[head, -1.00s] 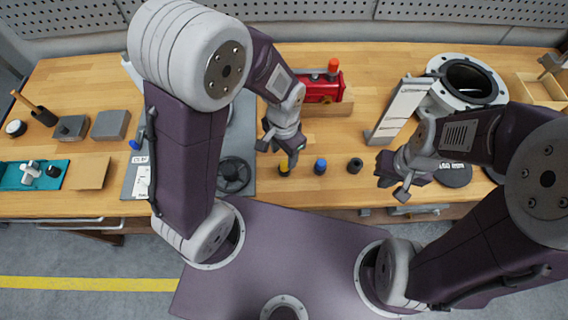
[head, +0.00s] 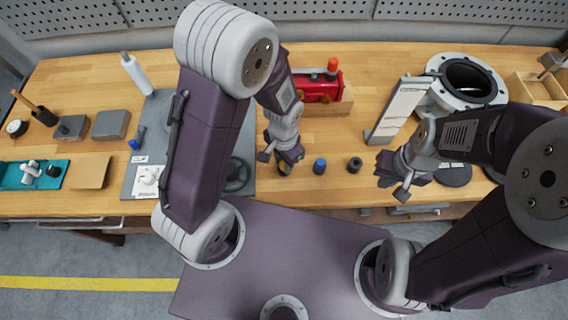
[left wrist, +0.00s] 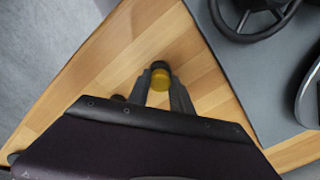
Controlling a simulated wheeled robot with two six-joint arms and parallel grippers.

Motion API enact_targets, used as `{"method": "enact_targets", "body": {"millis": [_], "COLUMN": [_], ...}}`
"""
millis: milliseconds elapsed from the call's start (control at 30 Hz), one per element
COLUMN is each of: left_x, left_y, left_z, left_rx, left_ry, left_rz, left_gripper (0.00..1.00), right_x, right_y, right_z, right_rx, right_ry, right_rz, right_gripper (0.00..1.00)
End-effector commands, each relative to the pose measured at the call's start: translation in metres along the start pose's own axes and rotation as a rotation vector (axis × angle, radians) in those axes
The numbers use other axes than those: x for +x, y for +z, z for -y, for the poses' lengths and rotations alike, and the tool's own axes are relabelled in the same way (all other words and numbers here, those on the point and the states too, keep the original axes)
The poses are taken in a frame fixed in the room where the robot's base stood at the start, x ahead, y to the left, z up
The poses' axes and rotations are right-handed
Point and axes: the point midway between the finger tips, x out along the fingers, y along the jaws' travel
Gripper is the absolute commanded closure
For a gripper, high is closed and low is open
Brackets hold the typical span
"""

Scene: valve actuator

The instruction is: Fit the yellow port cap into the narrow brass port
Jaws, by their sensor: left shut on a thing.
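My left gripper (head: 287,166) is low over the front of the bench, shut on the yellow port cap (left wrist: 161,82). In the left wrist view the cap sits between the fingertips, with a dark part at its far end. In the head view the fingers mostly hide it. A red valve body (head: 318,90) with an orange knob stands at the back on a wooden block. I cannot make out the narrow brass port in either view. My right gripper (head: 384,172) hangs over the front edge at the right, empty and apparently open.
A blue cap (head: 320,166) and a dark cap (head: 355,165) stand just right of my left gripper. A grey mat (head: 135,180) with a black handwheel (head: 238,175) lies to the left. A large flanged ring (head: 468,82) is at the back right.

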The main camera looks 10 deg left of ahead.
Motion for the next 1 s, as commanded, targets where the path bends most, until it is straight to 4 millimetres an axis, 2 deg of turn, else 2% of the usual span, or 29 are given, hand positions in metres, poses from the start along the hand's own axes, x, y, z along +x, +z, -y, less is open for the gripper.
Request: {"method": "enact_targets", "body": {"millis": [267,467,800,1000], "left_x": [-0.009,-0.045,-0.087,-0.105], "left_y": [-0.001,-0.002,-0.059,-0.081], "left_z": [0.0,0.001,-0.053,-0.072], "left_rx": [0.0,0.0,0.005,0.002], "left_ry": [-0.001,-0.002,0.0,0.0], "left_rz": [-0.003,-0.008,-0.003,-0.002], "left_gripper": [1.0,1.0,1.0,1.0], "right_x": [-0.001,-0.003,0.0,0.001], "right_y": [0.0,0.0,0.0,0.0], "right_z": [0.0,0.0,0.0,0.0], "right_rx": [0.0,0.0,0.0,0.0], "right_ry": [0.0,0.0,0.0,0.0], "right_rz": [0.0,0.0,0.0,0.0], "right_gripper": [1.0,1.0,1.0,1.0]}}
